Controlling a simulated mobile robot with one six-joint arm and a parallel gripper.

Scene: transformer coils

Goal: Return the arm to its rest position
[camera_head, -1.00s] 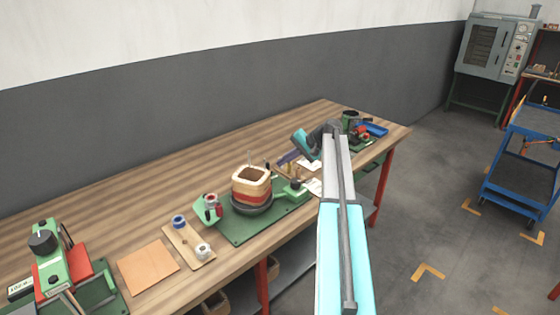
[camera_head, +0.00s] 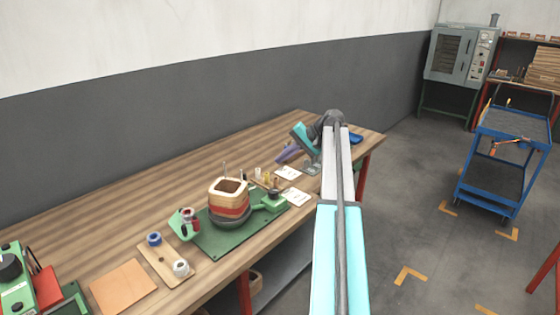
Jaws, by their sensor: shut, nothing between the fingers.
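My teal and grey arm reaches from the bottom of the view up over the right part of the wooden bench (camera_head: 150,225). Its wrist bends to the left at the top. My gripper (camera_head: 312,168) seems to be the small grey part below the wrist, shut and empty above the bench's far end. Its fingertips are too small to make out clearly. The coil (camera_head: 229,192), with cream, tan and red bands, stands on a green fixture (camera_head: 215,243) left of my arm, apart from it.
A wooden board (camera_head: 160,265) with blue and white spools lies left of the fixture, beside a tan sheet (camera_head: 122,287). White cards (camera_head: 296,197) lie near my arm. A blue cart (camera_head: 490,185) stands right, before an oven (camera_head: 457,55). Floor between bench and cart is clear.

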